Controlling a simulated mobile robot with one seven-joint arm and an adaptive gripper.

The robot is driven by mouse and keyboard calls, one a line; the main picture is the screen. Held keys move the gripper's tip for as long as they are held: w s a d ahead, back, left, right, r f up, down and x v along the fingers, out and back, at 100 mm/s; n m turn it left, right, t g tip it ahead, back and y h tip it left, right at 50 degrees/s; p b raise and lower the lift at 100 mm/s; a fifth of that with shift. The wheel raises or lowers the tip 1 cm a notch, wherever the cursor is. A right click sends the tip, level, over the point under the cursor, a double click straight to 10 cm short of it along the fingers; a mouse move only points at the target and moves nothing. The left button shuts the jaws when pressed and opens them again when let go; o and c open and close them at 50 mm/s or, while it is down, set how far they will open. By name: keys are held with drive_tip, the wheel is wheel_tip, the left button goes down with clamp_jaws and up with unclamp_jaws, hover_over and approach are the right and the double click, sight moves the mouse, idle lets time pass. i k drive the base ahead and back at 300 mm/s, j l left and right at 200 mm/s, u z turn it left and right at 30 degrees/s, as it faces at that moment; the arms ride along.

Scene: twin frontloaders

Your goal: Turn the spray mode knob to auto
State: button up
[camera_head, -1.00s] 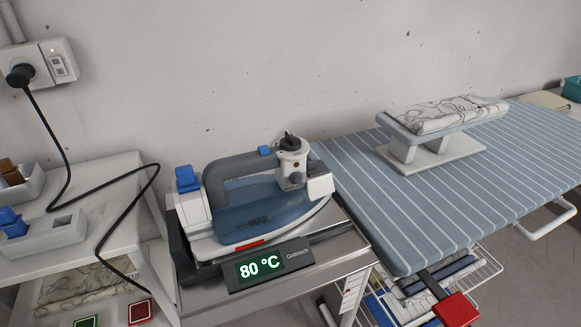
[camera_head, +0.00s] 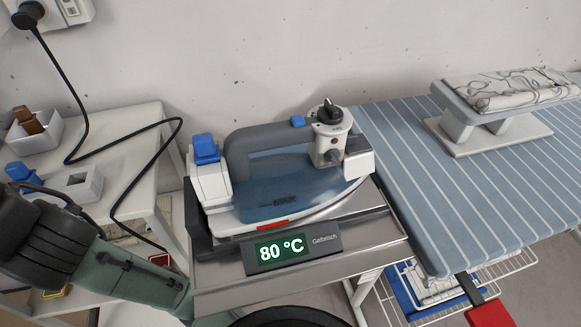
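A steam iron (camera_head: 285,175) with a grey handle and a blue see-through tank rests on its stand, whose display (camera_head: 282,252) reads 80 °C. A dark knob (camera_head: 329,113) sits on top of the white block at the handle's right end. The markings on both are too small to read. My arm shows at the lower left, left of and below the iron. My gripper is not in view.
A striped ironing board (camera_head: 460,175) with a small sleeve board (camera_head: 510,92) stands to the right. A white side table (camera_head: 125,165) with bins is at left. A black cable (camera_head: 82,157) runs from the wall socket across the side table.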

sight(333, 155)
drive_tip(key=k+u, duration=0.5)
drive_tip(key=k+j+u, duration=0.2)
drive_tip(key=k+u, duration=0.25)
drive_tip(key=i, duration=0.05)
